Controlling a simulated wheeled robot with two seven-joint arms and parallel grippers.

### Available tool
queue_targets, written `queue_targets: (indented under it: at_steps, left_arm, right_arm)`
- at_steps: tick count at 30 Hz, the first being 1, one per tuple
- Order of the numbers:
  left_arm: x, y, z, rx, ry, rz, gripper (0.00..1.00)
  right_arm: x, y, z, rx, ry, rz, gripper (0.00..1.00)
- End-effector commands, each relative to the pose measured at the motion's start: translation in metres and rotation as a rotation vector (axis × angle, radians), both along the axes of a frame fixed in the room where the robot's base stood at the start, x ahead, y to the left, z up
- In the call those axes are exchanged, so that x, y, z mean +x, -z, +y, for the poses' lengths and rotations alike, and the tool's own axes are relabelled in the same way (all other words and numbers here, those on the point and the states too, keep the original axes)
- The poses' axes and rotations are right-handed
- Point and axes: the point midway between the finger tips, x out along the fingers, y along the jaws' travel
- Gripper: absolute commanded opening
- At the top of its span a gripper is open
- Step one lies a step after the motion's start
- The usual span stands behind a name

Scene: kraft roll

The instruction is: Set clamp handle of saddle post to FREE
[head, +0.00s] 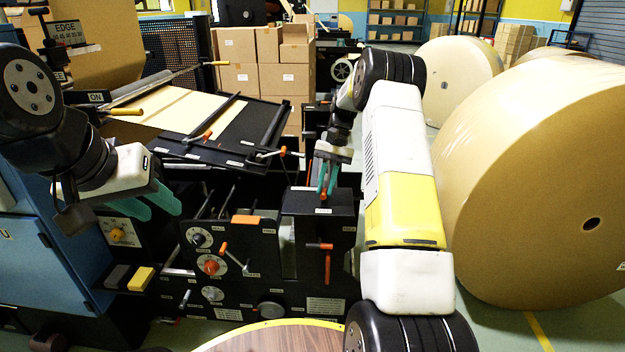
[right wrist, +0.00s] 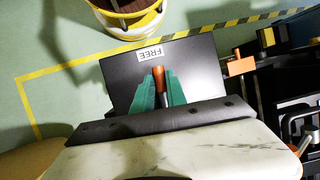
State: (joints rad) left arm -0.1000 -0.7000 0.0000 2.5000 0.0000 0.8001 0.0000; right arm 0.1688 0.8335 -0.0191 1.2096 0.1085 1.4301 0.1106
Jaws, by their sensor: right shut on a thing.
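The saddle post (head: 319,205) is a black block with a flat top. Its clamp handle has an orange grip (right wrist: 158,75) on a dark stem. A white FREE label (right wrist: 150,54) is on the black top in the right wrist view, and the handle's tip points toward it, a little short of it. My right gripper (head: 326,178) has its green fingers closed around the handle, one on each side; it also shows in the right wrist view (right wrist: 160,90). The handle's base is hidden behind my gripper. My left gripper (head: 147,204) is open and empty, away at the left.
A black panel with knobs (head: 211,267) and orange levers stands left of the post. Another orange handle (head: 327,262) is on the front below it. A large kraft roll (head: 530,180) fills the right side.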

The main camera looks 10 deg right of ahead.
Motion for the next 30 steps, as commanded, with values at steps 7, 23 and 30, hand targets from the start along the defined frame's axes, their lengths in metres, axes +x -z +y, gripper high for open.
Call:
queue_targets:
  at_steps: [7,23,30]
  left_arm:
    - [0.0000,0.0000,0.0000,0.000,0.000,0.000,0.36]
    - [0.0000,0.0000,0.0000,0.000,0.000,0.000,0.36]
    - [0.0000,0.0000,0.0000,0.000,0.000,0.000,0.36]
  right_arm:
    - [0.0006,-0.0005,-0.0013,-0.001,-0.065,-0.001,0.00]
    - [0.0004,-0.0005,-0.0017,-0.002,-0.079,-0.002,0.25]
    - [0.0003,-0.0002,-0.0014,-0.001,-0.077,-0.001,0.39]
